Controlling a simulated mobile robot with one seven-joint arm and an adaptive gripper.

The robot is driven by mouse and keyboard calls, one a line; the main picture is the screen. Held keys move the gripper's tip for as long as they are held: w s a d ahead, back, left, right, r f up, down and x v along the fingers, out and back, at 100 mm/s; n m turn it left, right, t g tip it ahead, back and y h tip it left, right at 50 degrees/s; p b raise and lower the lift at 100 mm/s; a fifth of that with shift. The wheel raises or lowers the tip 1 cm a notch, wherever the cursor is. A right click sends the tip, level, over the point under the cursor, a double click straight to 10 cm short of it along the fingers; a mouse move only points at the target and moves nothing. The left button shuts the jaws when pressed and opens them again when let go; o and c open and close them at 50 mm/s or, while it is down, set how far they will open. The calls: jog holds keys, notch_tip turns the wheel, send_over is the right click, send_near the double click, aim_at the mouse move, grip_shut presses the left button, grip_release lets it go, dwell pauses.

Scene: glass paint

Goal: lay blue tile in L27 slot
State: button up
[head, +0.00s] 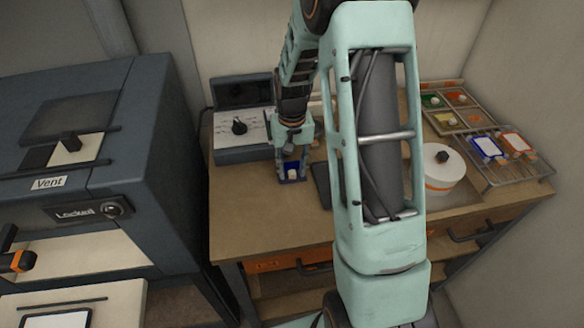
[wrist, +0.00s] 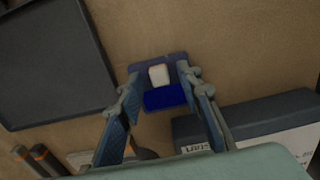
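A small dark blue holder (head: 281,179) with bright blue in it and a white block (head: 293,172) stands at the table's front left. In the wrist view the bright blue part (wrist: 165,97) and the white block (wrist: 158,75) show between my fingertips. My gripper (wrist: 160,78) points down over this holder. Its fingers are apart, with a gap on both sides of the white block. The tips overlap the holder's sides; contact is unclear. A blue-framed pale tile (head: 487,146) lies on the wire rack (head: 503,178) at the right. I cannot make out an L27 label.
A dial device (head: 239,127) stands behind left of my gripper. A flat dark plate (wrist: 50,62) lies beside the holder. A large dark oven-like unit (head: 145,150) borders the left.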

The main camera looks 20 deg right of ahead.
aim_at(292, 171)
notch_tip(292, 171, up, 12)
jog(key=shift+b, duration=0.4)
dwell(0.3)
